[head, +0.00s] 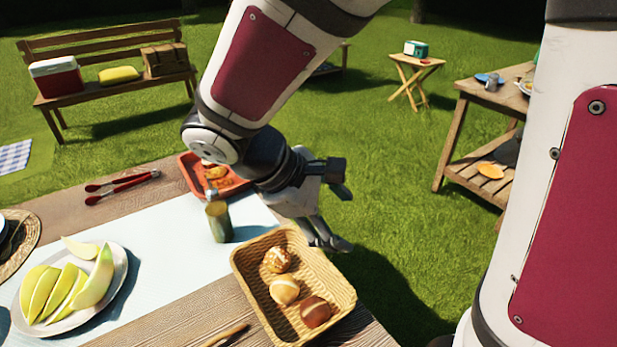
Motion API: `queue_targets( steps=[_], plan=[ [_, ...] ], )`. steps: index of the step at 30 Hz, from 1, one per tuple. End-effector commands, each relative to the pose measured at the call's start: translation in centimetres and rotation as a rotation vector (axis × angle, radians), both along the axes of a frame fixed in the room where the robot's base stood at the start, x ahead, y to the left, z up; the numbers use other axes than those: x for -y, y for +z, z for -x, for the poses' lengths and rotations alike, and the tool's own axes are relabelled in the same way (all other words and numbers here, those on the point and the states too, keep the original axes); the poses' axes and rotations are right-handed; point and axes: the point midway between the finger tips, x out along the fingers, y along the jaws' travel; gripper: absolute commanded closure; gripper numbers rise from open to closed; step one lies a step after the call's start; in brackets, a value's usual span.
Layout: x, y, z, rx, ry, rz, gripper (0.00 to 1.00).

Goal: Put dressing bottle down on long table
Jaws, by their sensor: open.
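The dressing bottle (219,219), greenish with a grey cap, stands upright on the pale runner of the long table (157,278). My gripper (342,219) is to the right of the bottle, past the table's right edge and over the grass. Its fingers are apart and hold nothing. The bottle and the gripper are clear of each other in the picture.
A wicker basket (243,272) with bread rolls stands in front of the gripper. A red tray (188,172) with food lies behind the bottle. Red-handled tongs (122,187) and a plate (117,287) of melon slices are to the left. Bare runner lies between plate and bottle.

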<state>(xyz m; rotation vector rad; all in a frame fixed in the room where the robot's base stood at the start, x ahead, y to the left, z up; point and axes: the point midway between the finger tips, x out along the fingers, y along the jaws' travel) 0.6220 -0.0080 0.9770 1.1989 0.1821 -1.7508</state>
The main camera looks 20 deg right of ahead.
Motion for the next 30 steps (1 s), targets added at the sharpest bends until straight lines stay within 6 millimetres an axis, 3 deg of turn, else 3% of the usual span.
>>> queue_targets(
  steps=[6, 15, 21, 30],
  plan=[
    [1.8, 2.7, 6.2, 0.140, -0.309, -0.263, 0.34],
    [0.7, 4.8, 12.9, 0.365, -0.650, -0.560, 0.34],
    [-0.5, 5.3, 14.8, 0.466, -0.763, -0.665, 0.34],
    [-0.9, 5.3, 15.1, 0.487, -0.789, -0.689, 0.34]
  ],
)
